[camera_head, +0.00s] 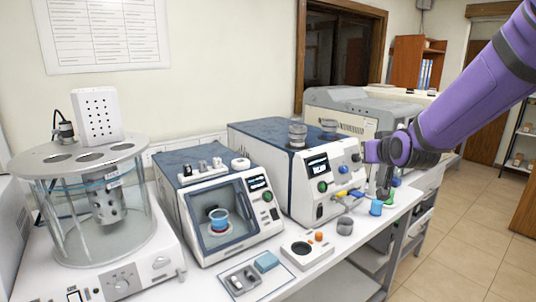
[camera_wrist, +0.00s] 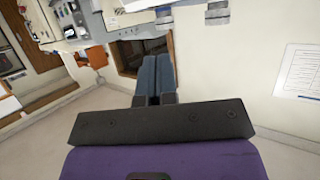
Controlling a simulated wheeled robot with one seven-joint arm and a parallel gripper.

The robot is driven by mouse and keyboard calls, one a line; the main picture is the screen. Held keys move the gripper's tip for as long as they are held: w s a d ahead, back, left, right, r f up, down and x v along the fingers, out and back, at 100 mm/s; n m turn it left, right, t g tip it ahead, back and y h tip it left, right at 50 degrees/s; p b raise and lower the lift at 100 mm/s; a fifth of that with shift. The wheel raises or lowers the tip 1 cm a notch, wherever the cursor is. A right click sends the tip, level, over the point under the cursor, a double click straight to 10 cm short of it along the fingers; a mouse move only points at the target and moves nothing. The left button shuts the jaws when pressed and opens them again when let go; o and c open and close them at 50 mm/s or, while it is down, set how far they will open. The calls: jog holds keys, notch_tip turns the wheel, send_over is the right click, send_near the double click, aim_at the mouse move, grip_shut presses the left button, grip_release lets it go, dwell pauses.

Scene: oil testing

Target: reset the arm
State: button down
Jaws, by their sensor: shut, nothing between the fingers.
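My purple arm (camera_head: 470,85) reaches in from the upper right in the head view. My gripper (camera_head: 384,192) points down at the right end of the bench, near a small blue cup (camera_head: 376,208). I cannot tell whether it touches anything there. In the wrist view my gripper (camera_wrist: 153,62) shows its two dark fingers together with nothing between them. The wrist view is turned over, with the bench equipment along its top edge.
The white bench holds a glass-walled bath (camera_head: 95,215), a tester with a blue cup inside (camera_head: 219,215), and a blue-topped machine (camera_head: 290,165) left of my gripper. A grey cup (camera_head: 345,226) and small parts lie in front. Open floor (camera_head: 465,240) lies right.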

jog(key=s+d+r+g, duration=0.1)
jog(key=s+g, duration=0.3)
jog(key=s, duration=1.3)
jog(key=s+d+r+g, duration=0.2)
jog(key=s+r+g, duration=0.1)
jog(key=s, duration=1.5)
jog(key=shift+d+r+m+g+h, duration=0.2)
jog(key=shift+m+g+h, duration=0.2)
jog(key=shift+g, duration=0.2)
dwell(0.5)
